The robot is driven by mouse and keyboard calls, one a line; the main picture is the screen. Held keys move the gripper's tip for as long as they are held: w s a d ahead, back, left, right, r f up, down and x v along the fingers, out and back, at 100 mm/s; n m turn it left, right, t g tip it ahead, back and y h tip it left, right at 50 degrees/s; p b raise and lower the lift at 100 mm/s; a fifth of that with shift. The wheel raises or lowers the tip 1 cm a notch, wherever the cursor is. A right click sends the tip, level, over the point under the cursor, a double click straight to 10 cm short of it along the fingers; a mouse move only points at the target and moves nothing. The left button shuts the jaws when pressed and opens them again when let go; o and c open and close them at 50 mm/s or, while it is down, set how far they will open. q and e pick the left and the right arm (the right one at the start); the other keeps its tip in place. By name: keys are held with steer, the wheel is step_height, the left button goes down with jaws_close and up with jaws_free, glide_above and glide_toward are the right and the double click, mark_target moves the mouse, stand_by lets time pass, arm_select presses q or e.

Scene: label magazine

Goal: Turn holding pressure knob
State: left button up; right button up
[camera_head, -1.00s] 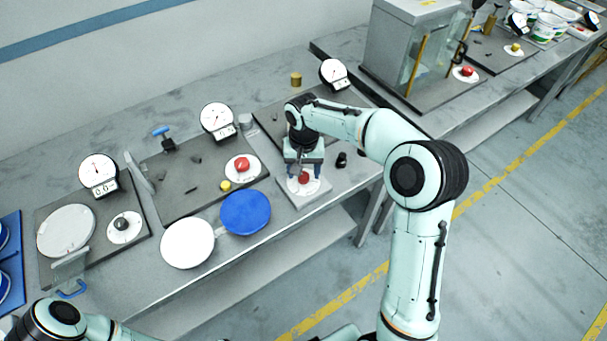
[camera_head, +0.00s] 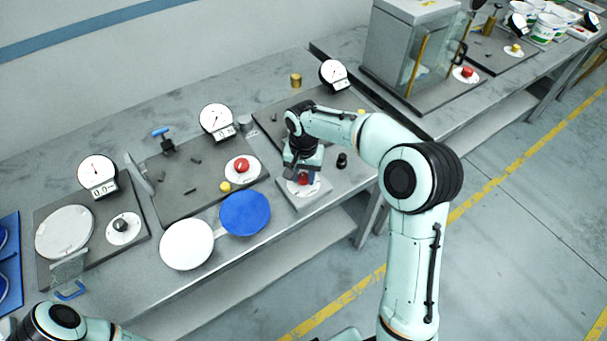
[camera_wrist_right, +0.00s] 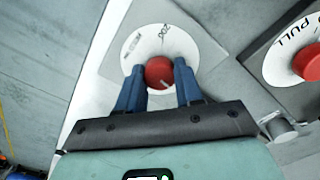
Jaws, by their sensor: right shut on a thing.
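The red knob (camera_head: 303,181) sits on a white round dial (camera_head: 318,188) on a grey plate at the bench's front edge. It also shows in the right wrist view (camera_wrist_right: 159,72), with a pale pointer line toward the lower right. The dial in that view (camera_wrist_right: 150,40) carries dark print that reads about 200. My right gripper (camera_head: 302,177) is down over the knob. In the wrist view its two blue fingers (camera_wrist_right: 159,84) are on either side of the knob, closed on it. My left arm shows at the lower left; its gripper is out of view.
Left of the plate are a blue disc (camera_head: 245,214) and a white disc (camera_head: 187,244). A red button (camera_head: 241,166) and gauges (camera_head: 216,118) stand on nearby panels. A small black knob (camera_head: 342,160) is right of my gripper. A glass-fronted cabinet (camera_head: 400,45) stands farther right.

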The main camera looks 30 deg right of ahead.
mark_target(304, 176)
arm_select(q)
steer(key=shift+s+f, duration=0.25)
arm_select(e)
steer(key=m, duration=0.3)
steer(key=o, duration=1)
steer(key=shift+o, duration=0.2)
arm_select(q)
steer(key=shift+w+r+p, duration=0.8)
steer(key=shift+w+r, duration=0.35)
steer(key=shift+r, duration=0.05)
arm_select(e)
step_height(304, 176, up, 13)
steer(key=shift+r, duration=0.2)
